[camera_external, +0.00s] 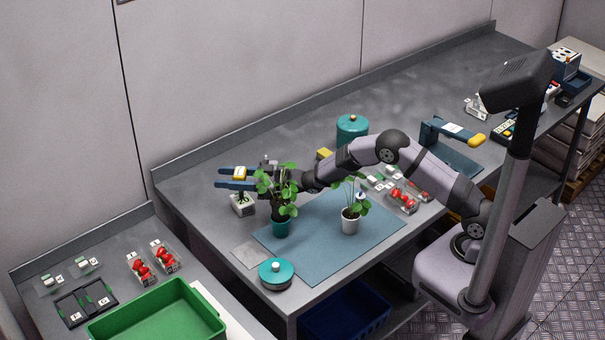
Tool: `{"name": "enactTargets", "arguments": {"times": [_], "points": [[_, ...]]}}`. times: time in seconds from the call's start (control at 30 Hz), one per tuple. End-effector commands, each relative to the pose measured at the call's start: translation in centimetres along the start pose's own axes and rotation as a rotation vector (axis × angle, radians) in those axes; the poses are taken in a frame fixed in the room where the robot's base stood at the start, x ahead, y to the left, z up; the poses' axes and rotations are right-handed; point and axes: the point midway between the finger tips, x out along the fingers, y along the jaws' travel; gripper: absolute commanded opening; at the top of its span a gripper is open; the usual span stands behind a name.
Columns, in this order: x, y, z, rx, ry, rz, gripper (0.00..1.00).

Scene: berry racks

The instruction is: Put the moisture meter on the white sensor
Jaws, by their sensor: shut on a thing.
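My gripper (229,178) has blue fingers and reaches left over the back left of the grey bench. It is shut on a small yellow-and-white device, which looks like the moisture meter (239,172). A thin dark part shows below the fingers. The leafy plant in front partly hides my wrist.
A plant in a teal pot (281,228) stands close to my gripper, on the blue mat (313,258). A teal lidded jar (276,273) is at the front. A green crate (158,318) is on the lower left bench.

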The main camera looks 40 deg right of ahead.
Motion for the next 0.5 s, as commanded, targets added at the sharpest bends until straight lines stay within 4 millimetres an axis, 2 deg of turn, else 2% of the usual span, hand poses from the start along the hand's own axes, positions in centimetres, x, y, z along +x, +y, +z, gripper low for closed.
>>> {"name": "enactTargets", "arguments": {"times": [0.23,0.27,0.33,0.5], "points": [[0.01,0.00,0.42,0.000,0.001,0.000,0.16],[0.00,0.00,0.44,0.000,0.000,0.000,0.43],[0.00,-0.01,0.34,0.000,-0.001,0.000,0.59],[-0.01,-0.01,0.35,0.000,-0.001,0.000,0.59]]}}
